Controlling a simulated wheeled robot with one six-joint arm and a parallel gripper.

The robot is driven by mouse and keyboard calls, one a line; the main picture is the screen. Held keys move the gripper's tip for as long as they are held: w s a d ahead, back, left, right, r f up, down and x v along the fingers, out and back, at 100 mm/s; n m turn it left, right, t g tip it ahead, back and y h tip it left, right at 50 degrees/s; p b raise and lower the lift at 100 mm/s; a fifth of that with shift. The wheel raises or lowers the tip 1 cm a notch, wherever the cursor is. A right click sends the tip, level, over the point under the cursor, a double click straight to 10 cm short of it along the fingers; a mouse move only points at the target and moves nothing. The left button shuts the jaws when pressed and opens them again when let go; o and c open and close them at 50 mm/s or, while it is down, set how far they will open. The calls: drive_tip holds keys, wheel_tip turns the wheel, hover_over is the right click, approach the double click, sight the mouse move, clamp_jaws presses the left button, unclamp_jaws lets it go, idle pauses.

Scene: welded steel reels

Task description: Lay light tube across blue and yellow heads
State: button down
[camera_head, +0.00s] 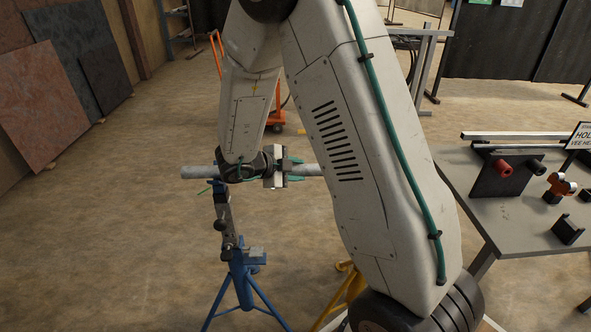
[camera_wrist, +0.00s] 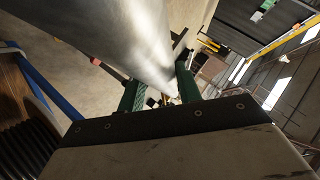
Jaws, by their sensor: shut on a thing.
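My gripper (camera_head: 277,170) is shut on a light grey tube (camera_head: 196,172), held roughly level. The tube's left end sticks out past my wrist, and its right part runs behind my arm. In the wrist view the tube (camera_wrist: 120,35) passes between the green fingers (camera_wrist: 160,92). A blue stand (camera_head: 241,275) is below the tube's left part, its grey upright reaching up near it; I cannot tell whether they touch. A yellow stand (camera_head: 347,291) is at lower right, mostly hidden by my arm, and its head is out of sight.
A grey table (camera_head: 508,225) at right holds a black bracket with red parts (camera_head: 504,172), a red and black vee head (camera_head: 560,186) and long bars (camera_head: 515,135). Stone slabs (camera_head: 45,105) lean at left. An orange trolley (camera_head: 274,115) stands behind. Floor at left is clear.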

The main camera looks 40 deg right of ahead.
drive_tip(key=shift+f, duration=0.5)
idle(0.5)
drive_tip(key=c, duration=0.9)
unclamp_jaws()
drive_tip(key=o, duration=0.8)
drive_tip(key=shift+o, duration=0.5)
